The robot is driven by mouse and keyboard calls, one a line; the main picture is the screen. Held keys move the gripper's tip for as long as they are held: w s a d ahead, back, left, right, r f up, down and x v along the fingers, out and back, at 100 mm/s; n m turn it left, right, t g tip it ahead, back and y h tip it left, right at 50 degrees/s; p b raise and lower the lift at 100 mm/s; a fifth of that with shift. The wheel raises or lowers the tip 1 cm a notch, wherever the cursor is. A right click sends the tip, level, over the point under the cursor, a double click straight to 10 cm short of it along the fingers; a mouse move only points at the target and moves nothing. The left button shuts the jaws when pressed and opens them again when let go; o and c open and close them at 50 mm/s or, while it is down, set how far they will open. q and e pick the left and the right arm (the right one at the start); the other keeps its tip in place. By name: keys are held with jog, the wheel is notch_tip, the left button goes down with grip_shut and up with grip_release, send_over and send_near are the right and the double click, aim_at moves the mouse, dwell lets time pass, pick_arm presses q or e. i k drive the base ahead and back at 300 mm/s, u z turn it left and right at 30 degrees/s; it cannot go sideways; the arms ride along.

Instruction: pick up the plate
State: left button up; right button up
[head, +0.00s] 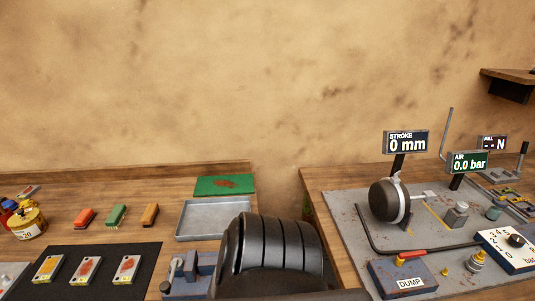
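Three small flat pieces lie in a row on a black mat (68,285) at the lower left. The left one (47,268) has a yellow-orange patch. The middle one (86,269) and the right one (125,269) have reddish patches on pale faces. A shallow grey metal tray (185,235) lies to the right of them, with no contents visible. I cannot tell which of these is the plate. Neither of my grippers shows in the head view.
Red (84,218), green (116,215) and orange-brown (150,214) blocks stand behind the mat. A green mat (225,186) lies behind the tray. A blue-grey fixture (190,275) stands before it. A gap separates the right bench, with its gauges and DUMP box (402,279). A large dark ribbed shape blocks the lower middle.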

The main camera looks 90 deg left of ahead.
aim_at(48, 272)
jog(key=i, duration=0.35)
jog(key=u, duration=4.05)
